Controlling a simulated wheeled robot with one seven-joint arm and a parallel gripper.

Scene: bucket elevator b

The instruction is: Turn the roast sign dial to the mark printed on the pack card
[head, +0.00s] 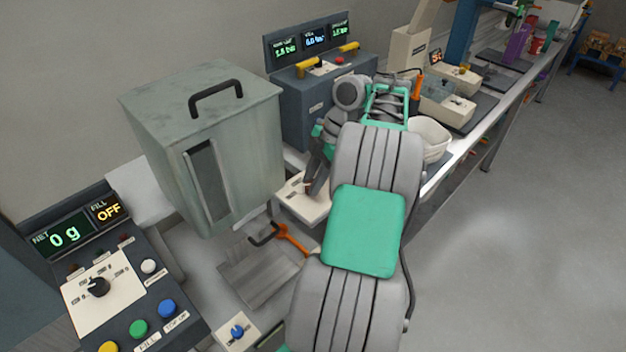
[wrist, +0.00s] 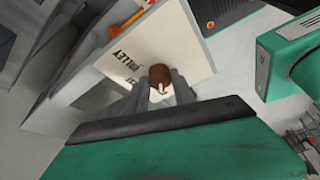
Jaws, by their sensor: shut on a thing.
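The dial is a brown round knob (wrist: 159,75) with a small white mark, on a cream plate (wrist: 165,45) in the wrist view. Dark lettering on the plate reads in part "VALLEY"; the rest is covered. My gripper (wrist: 160,88) is shut on the knob, with one grey finger on each side. In the head view my gripper (head: 312,188) points down at the cream plate (head: 296,203), right of the grey-green bin, and the knob itself is hidden there. I cannot make out the pack card in either view.
A grey-green bin (head: 232,150) with a black handle stands left of my arm. A control panel (head: 105,300) reading "0 g" and "OFF" is at lower left. A dark console (head: 305,105) with displays stands behind. A white bowl (head: 430,138) is right of my arm.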

